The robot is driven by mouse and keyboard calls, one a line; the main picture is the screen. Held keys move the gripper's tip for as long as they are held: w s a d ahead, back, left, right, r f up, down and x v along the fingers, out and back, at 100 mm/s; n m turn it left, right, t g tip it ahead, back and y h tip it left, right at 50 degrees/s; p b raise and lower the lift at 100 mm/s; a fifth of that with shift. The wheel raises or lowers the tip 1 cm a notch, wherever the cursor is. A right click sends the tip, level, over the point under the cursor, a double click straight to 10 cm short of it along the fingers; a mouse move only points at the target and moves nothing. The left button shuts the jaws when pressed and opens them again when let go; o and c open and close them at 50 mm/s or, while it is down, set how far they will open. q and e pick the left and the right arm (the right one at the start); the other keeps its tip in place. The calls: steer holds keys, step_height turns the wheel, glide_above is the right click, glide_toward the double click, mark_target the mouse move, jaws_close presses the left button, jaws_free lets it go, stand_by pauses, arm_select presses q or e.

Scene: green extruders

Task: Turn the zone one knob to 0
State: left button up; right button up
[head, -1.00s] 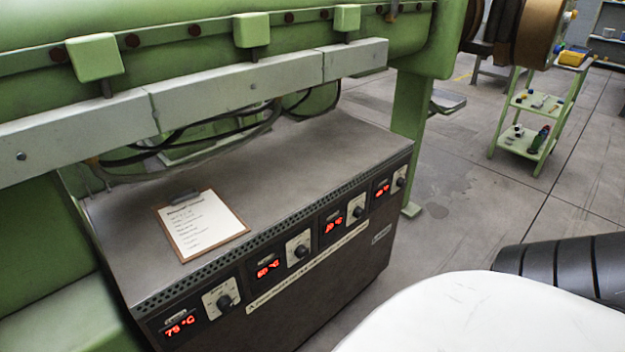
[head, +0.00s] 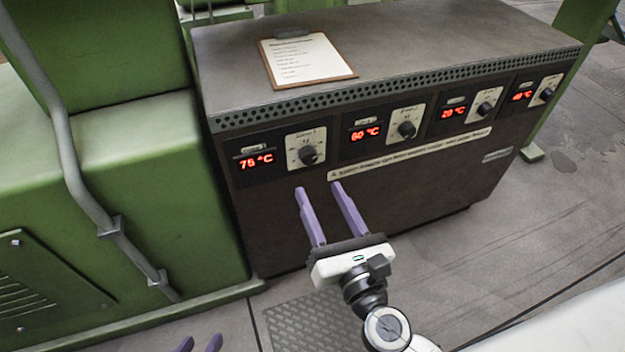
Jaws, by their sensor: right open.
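The zone one knob (head: 308,155) is a black knob on a pale dial plate, the leftmost on the front of a dark control cabinet (head: 400,190). Its red display (head: 256,161) beside it reads 75 °C. The exact pointer direction is too small to tell. My right gripper (head: 318,188) has purple fingers spread apart, empty, pointing up toward the cabinet front just below the zone one knob; it appears apart from it.
Three more knobs (head: 407,129) with displays reading 60, 20 and about 40 °C continue to the right. A clipboard (head: 308,58) lies on the cabinet top. A green machine body (head: 120,180) with a grey pipe stands close on the left. Floor is clear at right.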

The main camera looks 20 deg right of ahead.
mark_target(310, 159)
steer(key=w+m, duration=0.1)
steer(key=w, duration=0.2)
steer(key=w+d+f+m, duration=0.1)
steer(key=w, duration=0.3)
steer(key=w+m+h, duration=0.1)
steer(key=w, duration=0.2)
steer(key=shift+w+d+f+m, duration=0.2)
steer(key=shift+w+f+m, duration=0.1)
steer(key=shift+w, duration=0.05)
steer(key=c, duration=1)
steer(key=shift+c, duration=0.2)
